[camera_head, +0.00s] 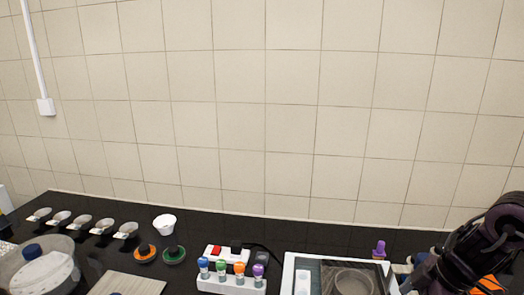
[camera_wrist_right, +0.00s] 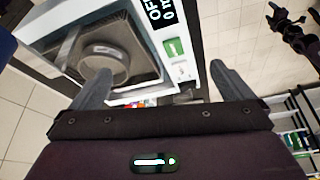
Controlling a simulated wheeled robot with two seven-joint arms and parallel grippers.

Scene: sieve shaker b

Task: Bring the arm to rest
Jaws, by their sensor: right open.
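My right arm enters the head view at the lower right, over the right end of the black bench. In the right wrist view my right gripper (camera_wrist_right: 160,70) is open, its two grey fingers wide apart with nothing between them. Beyond the fingers is a white device with a display (camera_wrist_right: 165,12), a green button and a dark recessed plate carrying a round grey piece (camera_wrist_right: 104,64). The same device (camera_head: 290,272) shows at the front of the bench in the head view. A dark jointed shape at the wrist view's upper right may be my left arm; its jaws are unclear.
Several small metal pans (camera_head: 82,221) line the bench's left. A white cup (camera_head: 164,223), an orange-topped piece (camera_head: 145,252), a green one (camera_head: 174,254) and a white rack (camera_head: 230,284) of colored-cap vials stand mid-bench. A clear round container (camera_head: 40,270) is front left. The tiled wall is behind.

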